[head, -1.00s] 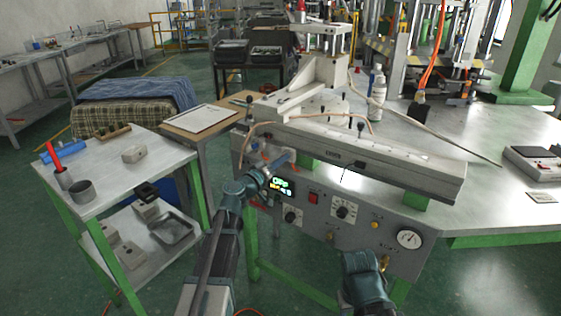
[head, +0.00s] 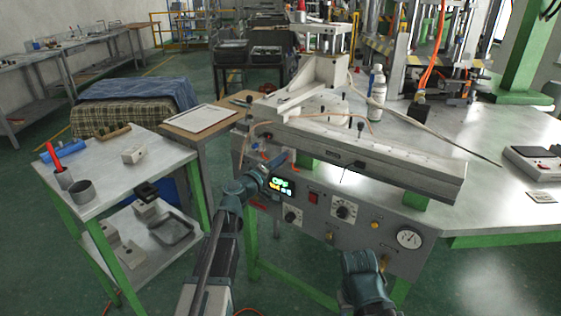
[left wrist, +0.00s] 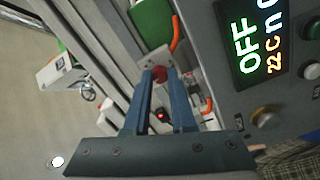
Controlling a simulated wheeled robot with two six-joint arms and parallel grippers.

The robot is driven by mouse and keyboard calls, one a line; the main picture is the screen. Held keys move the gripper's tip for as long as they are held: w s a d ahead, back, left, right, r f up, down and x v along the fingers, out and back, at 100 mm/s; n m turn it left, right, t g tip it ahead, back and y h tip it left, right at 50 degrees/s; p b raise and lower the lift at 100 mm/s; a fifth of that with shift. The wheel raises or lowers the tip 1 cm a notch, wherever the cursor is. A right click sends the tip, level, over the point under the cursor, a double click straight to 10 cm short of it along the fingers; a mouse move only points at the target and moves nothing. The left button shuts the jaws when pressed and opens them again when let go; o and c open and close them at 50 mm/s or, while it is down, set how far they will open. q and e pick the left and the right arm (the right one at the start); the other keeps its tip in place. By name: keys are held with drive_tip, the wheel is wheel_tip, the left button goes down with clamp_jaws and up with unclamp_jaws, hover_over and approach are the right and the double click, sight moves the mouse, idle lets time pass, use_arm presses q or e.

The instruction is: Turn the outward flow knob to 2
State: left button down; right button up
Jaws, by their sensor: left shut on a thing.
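My left gripper (head: 281,160) reaches the left end of the grey machine panel (head: 325,212). In the left wrist view its two blue fingers (left wrist: 160,76) are shut on a small red knob (left wrist: 160,74) on a grey plate beside an orange tube. In the head view the gripper mostly hides this knob, and I cannot read its setting. The panel's display (head: 281,187) shows OFF; it is larger in the left wrist view (left wrist: 254,42). My right gripper (head: 367,282) is low in front of the panel; its fingers cannot be made out.
The panel carries black dial knobs (head: 342,211), a red switch (head: 313,198) and a round gauge (head: 408,238). The long white machine bed (head: 370,165) overhangs it. A side table (head: 110,170) with small parts stands to the left, with open floor between.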

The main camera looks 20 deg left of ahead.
use_arm(q)
drive_tip(key=shift+n, duration=0.4)
drive_tip(key=c, duration=0.8)
unclamp_jaws()
drive_tip(key=shift+o, duration=0.2)
drive_tip(key=v, duration=1.3)
drive_tip(key=shift+s+a, duration=0.15)
drive_tip(key=shift+s, duration=0.2)
